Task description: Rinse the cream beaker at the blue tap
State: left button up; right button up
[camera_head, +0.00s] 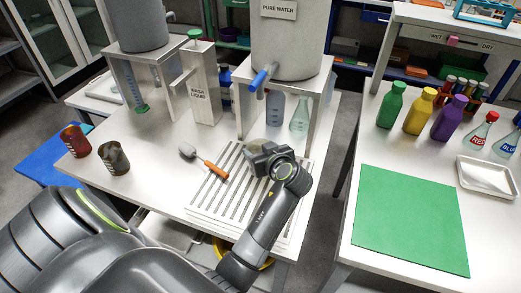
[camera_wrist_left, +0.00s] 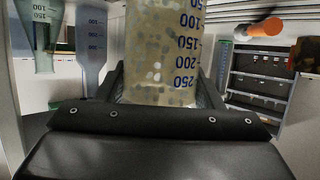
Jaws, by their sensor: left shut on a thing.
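The cream beaker (camera_wrist_left: 162,55) is in my left gripper, with blue graduations and grey and pale spots on its wall. In the head view only a small cream part (camera_head: 257,143) shows behind the gripper. My left gripper (camera_head: 266,158) is shut on it, over the slotted drain board (camera_head: 228,194). The blue tap (camera_head: 258,79) sticks out of the pure water tank (camera_head: 288,40), behind and above the gripper. I cannot tell whether the beaker is directly under the outlet. My right gripper is not in view.
An orange-handled brush (camera_head: 216,170) lies at the drain board's left. A red-brown beaker (camera_head: 75,140) and a stained brown beaker (camera_head: 114,158) stand at the left. The wash liquid stand (camera_head: 203,95) and glassware under the tank stand are behind. A green mat (camera_head: 410,218) lies on the right table.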

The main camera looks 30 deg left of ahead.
aim_at(253, 86)
jog(key=k+l, duration=0.1)
jog(key=l, duration=0.2)
jog(key=k+l, duration=0.15)
jog(key=l, duration=0.15)
jog(key=k+l, duration=0.1)
jog(key=l, duration=0.25)
jog(key=k+l+u, duration=0.1)
jog(key=l, duration=0.2)
